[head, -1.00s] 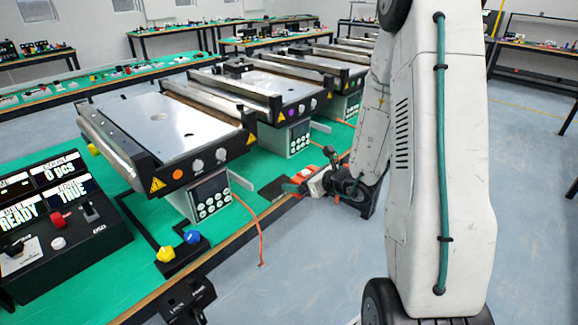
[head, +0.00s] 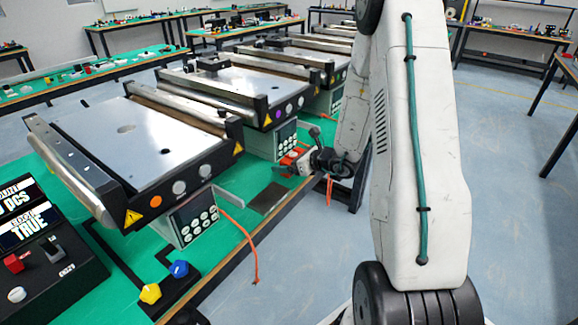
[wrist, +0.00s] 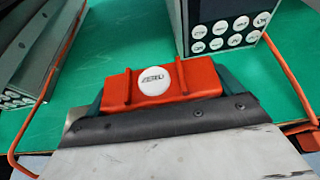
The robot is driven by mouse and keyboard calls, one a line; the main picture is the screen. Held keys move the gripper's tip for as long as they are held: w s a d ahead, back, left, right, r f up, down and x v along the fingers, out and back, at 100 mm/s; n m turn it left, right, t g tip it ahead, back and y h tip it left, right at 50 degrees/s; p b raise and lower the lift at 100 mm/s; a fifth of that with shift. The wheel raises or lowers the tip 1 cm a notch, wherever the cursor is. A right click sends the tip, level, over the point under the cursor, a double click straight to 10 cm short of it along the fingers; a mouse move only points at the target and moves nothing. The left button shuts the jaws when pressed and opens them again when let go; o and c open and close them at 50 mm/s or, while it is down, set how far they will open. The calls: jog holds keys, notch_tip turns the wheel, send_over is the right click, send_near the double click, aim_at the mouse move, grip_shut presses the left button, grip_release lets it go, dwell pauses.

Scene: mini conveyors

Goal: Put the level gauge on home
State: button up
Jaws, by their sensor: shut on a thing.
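The level gauge, a red-orange block with a round white label, shows in the wrist view (wrist: 153,80). My gripper (wrist: 160,88) is shut on it, with teal fingers at its two ends. In the head view my gripper (head: 295,160) is beside the second conveyor's keypad box, beyond a dark square pad (head: 268,198) on the green table. The pad is bare; I cannot tell for certain that it is the home. The gauge is small and partly hidden in the head view.
The nearest conveyor (head: 125,135) and its keypad box (head: 195,215) stand left of the pad. Orange cables (head: 245,240) hang over the table edge. Open floor lies to the right.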

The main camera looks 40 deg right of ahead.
jog(key=shift+w+d+f, duration=0.1)
jog(key=shift+w+f, duration=0.05)
jog(key=shift+f, duration=0.75)
jog(key=shift+w+f, duration=0.15)
jog(key=shift+f, duration=0.75)
jog(key=shift+f, duration=0.1)
jog(key=o, duration=1)
jog(key=shift+c, duration=0.2)
